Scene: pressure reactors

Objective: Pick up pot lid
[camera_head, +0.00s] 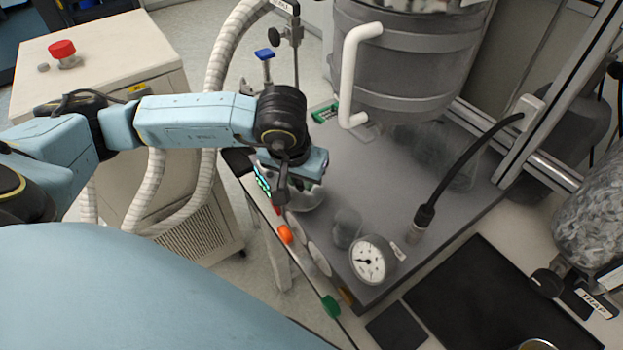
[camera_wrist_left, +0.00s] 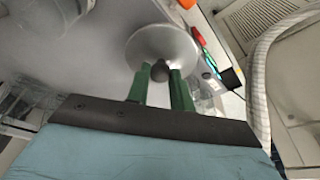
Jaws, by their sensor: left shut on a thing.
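The pot lid (camera_wrist_left: 163,45) is a round, shiny metal disc with a dark knob (camera_wrist_left: 160,71) at its centre. In the left wrist view the two green fingers of my left gripper (camera_wrist_left: 160,80) are shut on the knob, one on each side. In the head view my left gripper (camera_head: 290,185) is over the left edge of the grey bench, with part of the lid (camera_head: 308,199) showing below it. The rest of the lid is hidden by the gripper there. I cannot tell whether the lid touches the bench. My right gripper is not in view.
A round pressure gauge (camera_head: 372,260) stands at the front of the grey bench (camera_head: 455,195). A large metal vessel (camera_head: 415,65) with a white handle (camera_head: 349,75) is behind. A black cable (camera_head: 465,165) rises at right. A beige cabinet (camera_head: 120,65) with a red button (camera_head: 62,49) stands left.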

